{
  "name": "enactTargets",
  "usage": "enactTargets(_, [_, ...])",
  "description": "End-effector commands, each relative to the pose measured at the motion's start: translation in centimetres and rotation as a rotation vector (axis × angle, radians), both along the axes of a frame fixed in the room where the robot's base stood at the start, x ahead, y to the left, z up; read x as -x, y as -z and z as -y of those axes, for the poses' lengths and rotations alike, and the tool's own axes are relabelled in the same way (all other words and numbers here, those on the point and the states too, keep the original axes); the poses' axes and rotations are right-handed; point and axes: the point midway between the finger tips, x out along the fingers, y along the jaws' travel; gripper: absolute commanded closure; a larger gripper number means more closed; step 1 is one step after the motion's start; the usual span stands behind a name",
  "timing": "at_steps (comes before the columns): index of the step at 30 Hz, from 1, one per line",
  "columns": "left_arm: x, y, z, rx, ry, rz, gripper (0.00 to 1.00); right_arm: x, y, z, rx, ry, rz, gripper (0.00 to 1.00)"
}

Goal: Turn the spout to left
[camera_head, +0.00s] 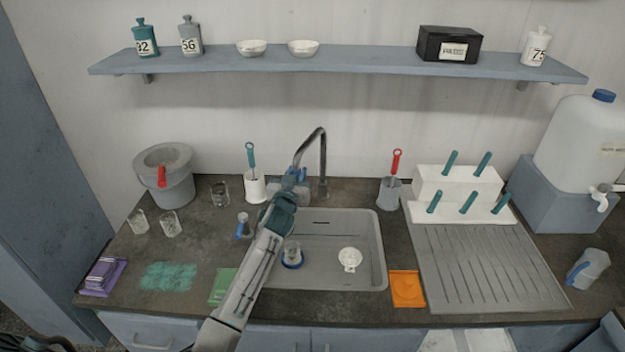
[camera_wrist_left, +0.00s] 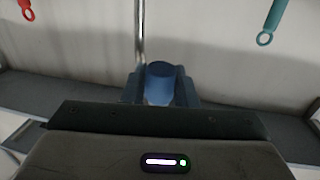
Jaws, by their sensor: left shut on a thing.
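The tap's dark gooseneck spout (camera_head: 323,150) rises behind the sink (camera_head: 335,275). It arches over to the left, and its free end comes down over my left gripper (camera_head: 291,186). My left gripper is shut on a blue piece (camera_head: 299,173), which looks like the spout's tip. In the left wrist view, the blue piece (camera_wrist_left: 160,82) sits between the two fingers, with the spout's upright pipe (camera_wrist_left: 140,35) behind it. My forearm hides the sink's left edge. My right gripper is not in view.
A glass on a blue ring (camera_head: 292,256) and a white strainer (camera_head: 350,260) are in the sink. A teal brush (camera_head: 251,160) and a red brush (camera_head: 396,165) stand in holders on either side of the tap. A blue-handled item (camera_head: 242,228) stands left of my arm.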

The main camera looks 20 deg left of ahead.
Motion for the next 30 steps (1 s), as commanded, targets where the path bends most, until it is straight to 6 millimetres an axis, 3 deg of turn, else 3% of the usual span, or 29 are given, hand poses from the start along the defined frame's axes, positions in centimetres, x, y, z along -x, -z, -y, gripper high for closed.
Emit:
enactTargets(9, [-0.3, -0.1, -2.8, -0.005, -0.001, 0.001, 1.00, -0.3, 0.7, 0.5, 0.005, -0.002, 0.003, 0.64])
enactTargets(25, [-0.4, -0.2, -3.4, -0.005, -0.001, 0.001, 1.00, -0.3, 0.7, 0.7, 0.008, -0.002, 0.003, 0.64])
enactTargets(26, [-0.4, -0.2, -3.4, -0.005, -0.001, 0.001, 0.72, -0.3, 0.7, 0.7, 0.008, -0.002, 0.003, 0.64])
enactTargets(28, [-0.4, -0.2, -3.4, -0.005, -0.001, 0.001, 0.59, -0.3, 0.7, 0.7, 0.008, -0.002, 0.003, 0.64])
enactTargets(30, [-0.4, -0.1, -3.4, -0.004, -0.001, 0.001, 0.54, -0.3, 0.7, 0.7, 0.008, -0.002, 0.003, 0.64])
